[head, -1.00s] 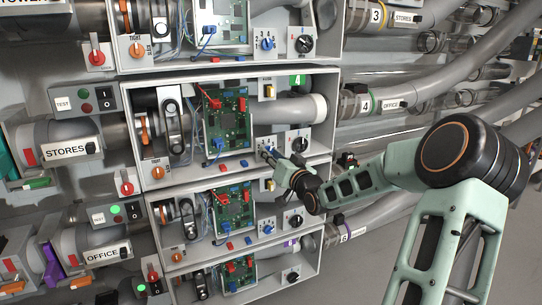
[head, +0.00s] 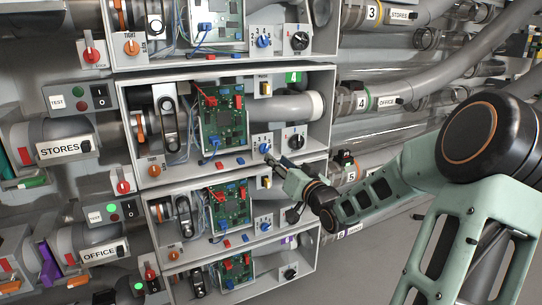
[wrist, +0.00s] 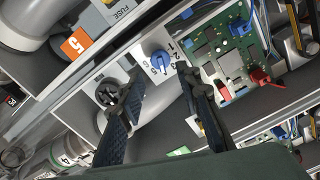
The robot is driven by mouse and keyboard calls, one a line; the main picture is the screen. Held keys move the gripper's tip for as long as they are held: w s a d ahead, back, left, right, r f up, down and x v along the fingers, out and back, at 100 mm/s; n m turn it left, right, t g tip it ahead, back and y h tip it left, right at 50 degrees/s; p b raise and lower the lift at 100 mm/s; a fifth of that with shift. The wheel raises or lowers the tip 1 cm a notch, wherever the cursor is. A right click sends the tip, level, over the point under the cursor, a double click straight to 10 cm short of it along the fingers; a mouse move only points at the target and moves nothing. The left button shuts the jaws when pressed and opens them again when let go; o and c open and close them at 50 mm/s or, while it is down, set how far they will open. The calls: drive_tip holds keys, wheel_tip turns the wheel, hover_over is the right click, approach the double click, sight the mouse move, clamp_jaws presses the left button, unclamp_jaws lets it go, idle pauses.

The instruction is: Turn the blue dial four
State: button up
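The blue dial four (head: 264,147) is on the small white panel in the box tagged with a green 4 (head: 293,77). Numbers are printed around it; the position it points to is too small to read surely. In the wrist view the blue dial (wrist: 160,62) appears between the fingertips of my open gripper (wrist: 160,72). Both fingers look apart from the knob, though depth is hard to judge. In the head view my gripper (head: 271,163) is just below and right of the dial, near the box's lower front edge. It holds nothing.
A black dial (head: 297,138) sits beside the blue one. A green circuit board (head: 224,120) lies left of the panel. Similar boxes stand above and below, with their own blue dials (head: 264,41). The box with the orange 5 tag (wrist: 76,43) is close in the wrist view.

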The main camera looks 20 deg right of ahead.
drive_tip(key=shift+s+d, duration=0.1)
drive_tip(key=shift+s, duration=2.1)
